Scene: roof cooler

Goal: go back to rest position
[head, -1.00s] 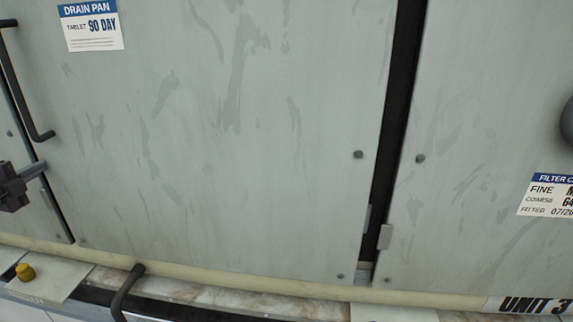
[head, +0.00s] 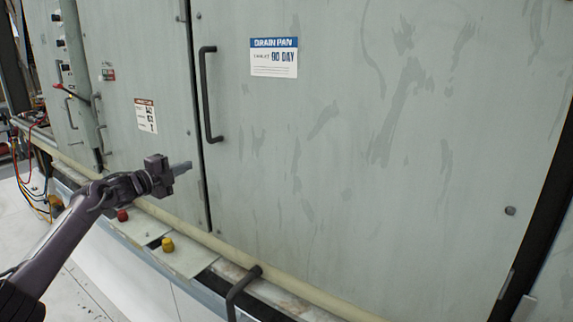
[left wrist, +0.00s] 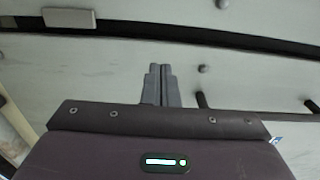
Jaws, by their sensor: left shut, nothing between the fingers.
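My left gripper (head: 182,168) is in the head view, reaching in from the lower left. It is in front of the grey cabinet panels, left of the black door handle (head: 207,95). In the left wrist view its two grey fingers (left wrist: 161,84) lie together, with nothing between them. A pale panel surface shows beyond them. My right gripper is in neither view.
The large grey panel (head: 330,180) carries a drain pan label (head: 274,58). Below run a pale pipe (head: 225,250), a yellow knob (head: 167,244), a red knob (head: 122,215) and a black curved handle (head: 240,290). Coloured hoses (head: 30,190) hang at far left. Open floor (head: 80,295) shows lower left.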

